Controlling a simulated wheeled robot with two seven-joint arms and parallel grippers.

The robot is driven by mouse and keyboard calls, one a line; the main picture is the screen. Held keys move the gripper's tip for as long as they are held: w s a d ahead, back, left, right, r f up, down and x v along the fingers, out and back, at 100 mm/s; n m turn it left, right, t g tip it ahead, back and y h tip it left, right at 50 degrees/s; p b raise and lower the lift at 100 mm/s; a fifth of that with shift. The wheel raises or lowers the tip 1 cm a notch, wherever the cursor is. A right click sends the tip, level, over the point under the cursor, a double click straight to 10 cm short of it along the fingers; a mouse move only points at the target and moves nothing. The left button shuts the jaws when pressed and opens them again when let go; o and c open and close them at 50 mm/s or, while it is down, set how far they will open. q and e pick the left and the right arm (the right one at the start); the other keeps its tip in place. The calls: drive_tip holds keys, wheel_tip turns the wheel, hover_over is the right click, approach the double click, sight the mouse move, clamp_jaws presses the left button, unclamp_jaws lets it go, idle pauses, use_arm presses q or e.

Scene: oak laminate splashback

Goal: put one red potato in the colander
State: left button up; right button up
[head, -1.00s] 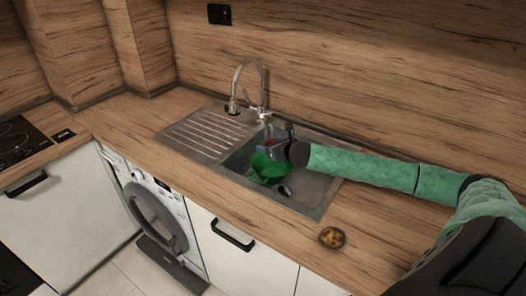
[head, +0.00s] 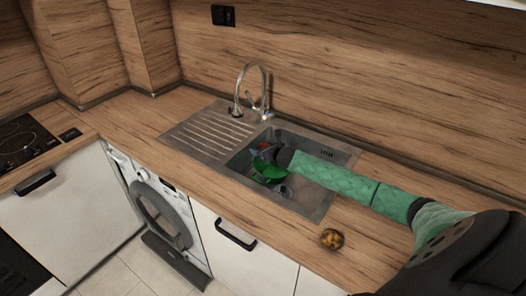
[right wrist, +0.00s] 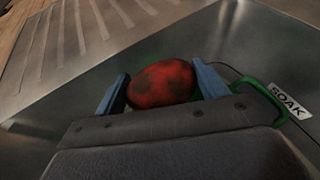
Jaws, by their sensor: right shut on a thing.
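My right gripper (head: 264,153) is down inside the sink basin, over the green colander (head: 268,174). In the right wrist view, the red potato (right wrist: 162,83), with dark patches, sits between the two blue fingers of this gripper (right wrist: 163,92), which is shut on it. In the head view the potato is mostly hidden by the gripper. The colander stands in the basin, partly covered by my gripper; a green loop of it (right wrist: 262,88) shows in the right wrist view. I cannot tell whether the potato touches the colander. My left gripper is out of view.
The steel sink (head: 311,207) has a ribbed drainer on its left and a tap (head: 240,88) behind. A brown mottled round thing (head: 332,239) lies on the counter at front right. A label reading SOAK (right wrist: 290,101) shows beside the colander. The counter left of the drainer is clear.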

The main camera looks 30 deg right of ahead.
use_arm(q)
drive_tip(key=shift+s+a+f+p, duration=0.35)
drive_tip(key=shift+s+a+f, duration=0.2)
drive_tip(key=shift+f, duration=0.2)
use_arm(e)
drive_tip(key=shift+f, duration=1.05)
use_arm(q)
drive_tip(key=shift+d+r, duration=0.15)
use_arm(e)
drive_tip(key=shift+f, duration=0.45)
drive_tip(key=o, duration=1)
drive_tip(key=shift+c, duration=0.2)
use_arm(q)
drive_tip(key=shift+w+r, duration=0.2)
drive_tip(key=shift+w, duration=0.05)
use_arm(e)
drive_tip(key=shift+o, duration=0.4)
drive_tip(key=shift+r, duration=0.15)
